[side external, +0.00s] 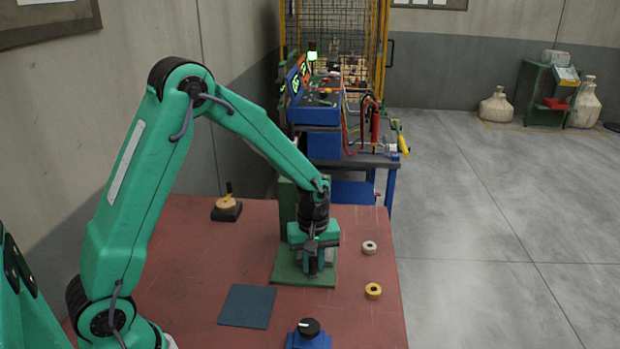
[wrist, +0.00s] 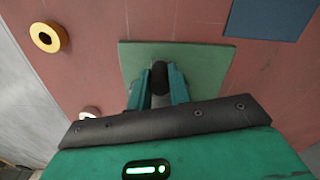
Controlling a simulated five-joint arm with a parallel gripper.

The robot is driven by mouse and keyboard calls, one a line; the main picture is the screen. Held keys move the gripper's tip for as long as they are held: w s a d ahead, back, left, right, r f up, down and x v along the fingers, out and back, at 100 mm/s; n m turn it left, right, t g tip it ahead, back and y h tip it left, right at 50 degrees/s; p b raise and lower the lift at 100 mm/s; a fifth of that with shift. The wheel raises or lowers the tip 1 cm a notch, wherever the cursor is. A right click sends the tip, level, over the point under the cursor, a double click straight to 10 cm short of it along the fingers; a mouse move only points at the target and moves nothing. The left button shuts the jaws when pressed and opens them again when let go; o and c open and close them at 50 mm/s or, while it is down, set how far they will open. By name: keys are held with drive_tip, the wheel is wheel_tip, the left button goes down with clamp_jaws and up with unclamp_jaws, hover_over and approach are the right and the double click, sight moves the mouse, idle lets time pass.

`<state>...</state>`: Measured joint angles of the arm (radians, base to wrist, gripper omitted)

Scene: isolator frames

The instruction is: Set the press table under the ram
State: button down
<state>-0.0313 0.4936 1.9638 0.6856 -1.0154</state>
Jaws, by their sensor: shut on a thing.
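The green press stands on the red bench, with its base plate (side external: 288,277) flat on the top and its upright (side external: 287,205) behind my gripper. The base plate also shows in the wrist view (wrist: 205,62). My gripper (side external: 313,272) points down over the plate. In the wrist view its two green fingers (wrist: 159,78) are shut on a dark rounded knob (wrist: 159,72). My wrist and fingers hide most of what lies below the knob, so I cannot make out the press table or the ram clearly.
A dark blue mat (side external: 247,306) lies front left. A blue block with a black knob (side external: 309,328) is at the front edge. A white ring (side external: 369,247) and a yellow ring (side external: 373,291) lie to the right. A yellow round piece on a dark base (side external: 227,207) stands back left.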

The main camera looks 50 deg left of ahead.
drive_tip(key=shift+w+a, duration=1.2)
drive_tip(key=c, duration=1.3)
unclamp_jaws()
drive_tip(key=shift+r, duration=0.1)
wheel_tip(320, 180, up, 8)
drive_tip(key=shift+c, duration=0.2)
